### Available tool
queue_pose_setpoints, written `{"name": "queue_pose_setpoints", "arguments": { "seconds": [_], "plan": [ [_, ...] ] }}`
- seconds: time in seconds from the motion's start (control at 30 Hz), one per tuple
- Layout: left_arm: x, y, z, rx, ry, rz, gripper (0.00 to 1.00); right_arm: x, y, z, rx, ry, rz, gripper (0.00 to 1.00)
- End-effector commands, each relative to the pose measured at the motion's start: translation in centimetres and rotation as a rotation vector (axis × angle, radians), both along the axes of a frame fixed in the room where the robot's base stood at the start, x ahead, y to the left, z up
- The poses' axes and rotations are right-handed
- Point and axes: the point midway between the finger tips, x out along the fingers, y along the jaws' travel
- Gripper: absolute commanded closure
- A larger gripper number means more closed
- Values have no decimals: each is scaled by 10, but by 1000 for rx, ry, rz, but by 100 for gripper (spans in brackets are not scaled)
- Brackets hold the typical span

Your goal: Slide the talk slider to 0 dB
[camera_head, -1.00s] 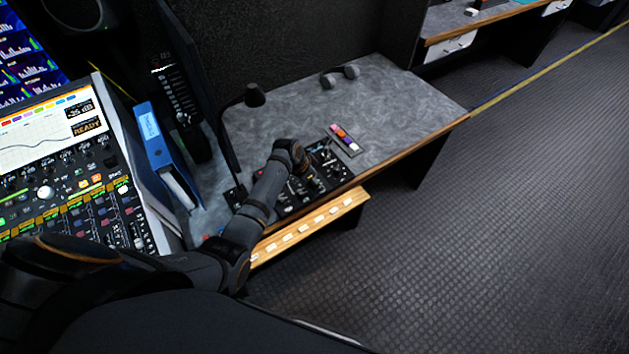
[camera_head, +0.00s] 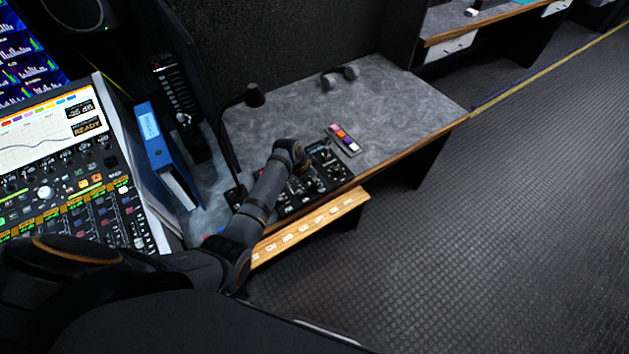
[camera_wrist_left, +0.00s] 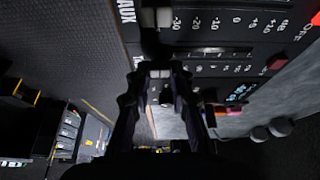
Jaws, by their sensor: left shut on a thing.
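The black control panel (camera_head: 331,170) lies at the desk's front edge in the head view. My left gripper (camera_head: 302,170) reaches down over it, and the arm hides part of the panel. In the left wrist view, the panel (camera_wrist_left: 262,47) shows a scale from -30 through 0 to +10 dB, with AUX and OFF lettering. My left gripper (camera_wrist_left: 160,72) has its fingers close together near the panel, shut on a small part that the fingertips mostly hide. I take this part to be the talk slider; its label and exact setting cannot be read. My right gripper is not in view.
A thin black lamp (camera_head: 228,150) stands left of the panel, beside a blue binder (camera_head: 155,140). Headphones (camera_head: 340,76) rest at the desk's back. The desk's right side (camera_head: 410,108) is clear.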

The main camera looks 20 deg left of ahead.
Motion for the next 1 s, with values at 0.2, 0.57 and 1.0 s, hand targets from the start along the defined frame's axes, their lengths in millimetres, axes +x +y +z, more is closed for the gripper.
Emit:
{"name": "queue_pose_setpoints", "arguments": {
  "seconds": [0.2,0.57,1.0],
  "plan": [
    [28,35,-5,5,-3,1,100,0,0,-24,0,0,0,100],
    [43,55,0,1,-1,0,100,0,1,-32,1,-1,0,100],
    [43,55,0,1,-1,0,55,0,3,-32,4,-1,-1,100]
  ]
}}
